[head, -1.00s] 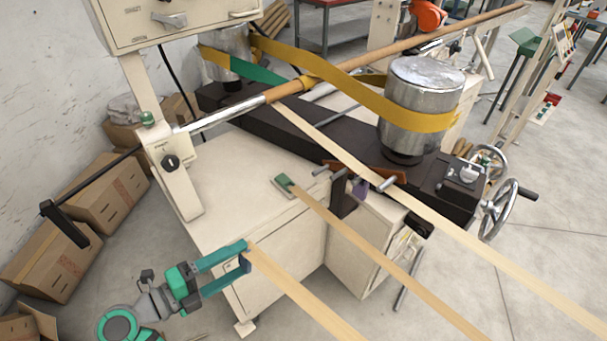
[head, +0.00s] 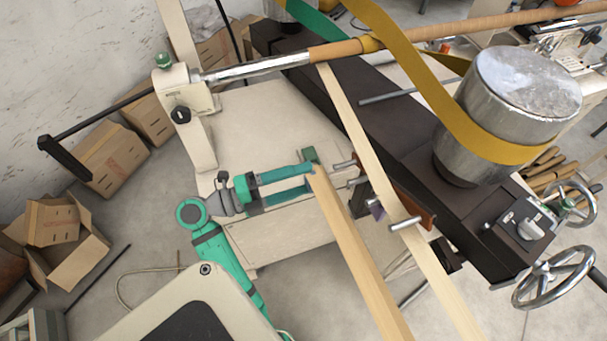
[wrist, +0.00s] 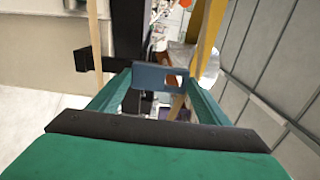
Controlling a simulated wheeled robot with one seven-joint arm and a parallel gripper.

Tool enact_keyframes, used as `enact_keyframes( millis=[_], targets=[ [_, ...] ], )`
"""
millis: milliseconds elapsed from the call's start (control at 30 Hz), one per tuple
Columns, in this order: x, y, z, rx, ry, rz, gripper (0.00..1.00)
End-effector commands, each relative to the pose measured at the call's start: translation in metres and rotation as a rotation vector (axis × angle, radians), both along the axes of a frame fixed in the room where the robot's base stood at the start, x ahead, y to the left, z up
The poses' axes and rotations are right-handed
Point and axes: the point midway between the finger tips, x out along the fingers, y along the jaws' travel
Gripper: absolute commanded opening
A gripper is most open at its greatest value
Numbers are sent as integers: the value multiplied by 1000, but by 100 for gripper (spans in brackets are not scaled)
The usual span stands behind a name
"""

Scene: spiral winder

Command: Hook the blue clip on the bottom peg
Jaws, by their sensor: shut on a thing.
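My gripper (head: 312,170) is shut on the blue clip (wrist: 158,77), which spans the fingertips in the wrist view. In the head view the clip is mostly hidden by the fingers. A tan strip (head: 352,248) runs from the fingertips to the lower right. Several short metal pegs show right of the gripper: an upper left one (head: 343,163), one below it (head: 357,181) and one across a strip (head: 405,223). I cannot tell which is the bottom peg. The clip is left of these pegs and apart from them.
A purple piece (head: 375,208) sits by the pegs. Another tan strip (head: 345,110) descends from the mandrel. The dark machine bed (head: 395,140) and steel drum (head: 515,95) stand to the right.

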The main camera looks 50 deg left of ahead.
Motion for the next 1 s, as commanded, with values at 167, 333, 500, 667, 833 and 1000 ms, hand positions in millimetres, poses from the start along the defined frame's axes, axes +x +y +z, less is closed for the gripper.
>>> enact_keyframes(
  millis=[167,333,500,667,833,1000],
  targets=[
    [5,-1,-1,0,1,6,48],
    [11,-2,-2,0,1,12,48],
    [21,-8,-2,0,1,5,48],
    [30,-12,-3,0,0,1,48],
    [38,-16,-4,1,2,0,48],
    [46,-19,-5,0,1,2,48]
  ],
)
